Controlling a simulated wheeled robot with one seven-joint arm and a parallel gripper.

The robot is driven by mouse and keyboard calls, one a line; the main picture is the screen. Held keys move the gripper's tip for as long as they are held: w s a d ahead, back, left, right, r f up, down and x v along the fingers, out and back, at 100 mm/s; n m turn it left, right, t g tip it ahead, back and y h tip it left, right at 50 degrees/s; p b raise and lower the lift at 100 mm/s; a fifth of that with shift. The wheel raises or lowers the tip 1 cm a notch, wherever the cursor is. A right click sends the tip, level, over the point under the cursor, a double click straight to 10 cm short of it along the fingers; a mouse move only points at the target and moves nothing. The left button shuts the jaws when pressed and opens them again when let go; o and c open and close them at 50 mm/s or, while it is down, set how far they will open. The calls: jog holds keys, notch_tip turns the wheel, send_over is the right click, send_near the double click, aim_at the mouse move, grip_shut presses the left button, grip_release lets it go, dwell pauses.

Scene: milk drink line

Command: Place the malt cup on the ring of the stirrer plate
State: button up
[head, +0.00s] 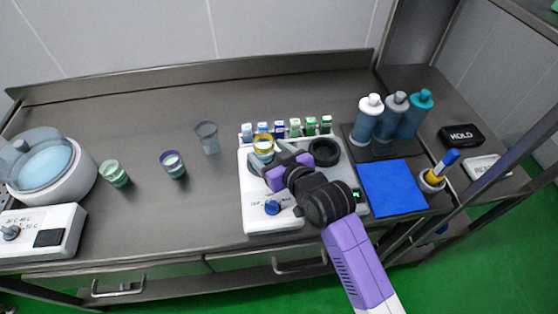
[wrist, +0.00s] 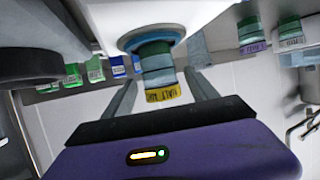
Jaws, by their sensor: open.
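The malt cup (head: 263,146), with a yellow rim and blue-grey bands, stands at the left part of the white stirrer plate (head: 255,200). In the wrist view, which looks upside down, the malt cup (wrist: 160,78) has a yellow label and stands upright on a blue-grey ring (wrist: 150,40) on the plate. My gripper (head: 274,162) is open at the front right of the cup. Its fingers (wrist: 160,98) lie either side of the cup's rim end, with gaps visible on both sides. In the head view the ring under the cup is mostly hidden.
A black ring (head: 323,152) is right of the cup on the plate. Several small vials (head: 280,129) line its back edge. A grey cup (head: 207,137), purple-rimmed cup (head: 173,165) and green cup (head: 114,173) stand left. Bottles (head: 367,118) and a blue mat (head: 392,187) are right.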

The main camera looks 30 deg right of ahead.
jog(key=shift+v, duration=3.15)
jog(key=shift+s, duration=0.1)
jog(key=shift+h, duration=0.4)
jog(key=s+f, duration=0.1)
jog(key=s, duration=0.1)
jog(key=s+f, duration=0.1)
jog(key=s, duration=0.2)
jog(key=s+f, duration=0.1)
jog(key=s, duration=0.2)
jog(key=shift+s+d+f, duration=0.1)
jog(key=shift+s+f, duration=0.05)
jog(key=shift+f, duration=0.1)
jog(key=s+r, duration=0.3)
jog(key=s, duration=0.9)
jog(key=s+r+t, duration=0.1)
jog(key=s+r, duration=0.2)
jog(key=s, duration=1)
jog(key=shift+s+r+m, duration=0.2)
jog(key=shift+s+m, duration=0.05)
jog(key=shift+m, duration=0.15)
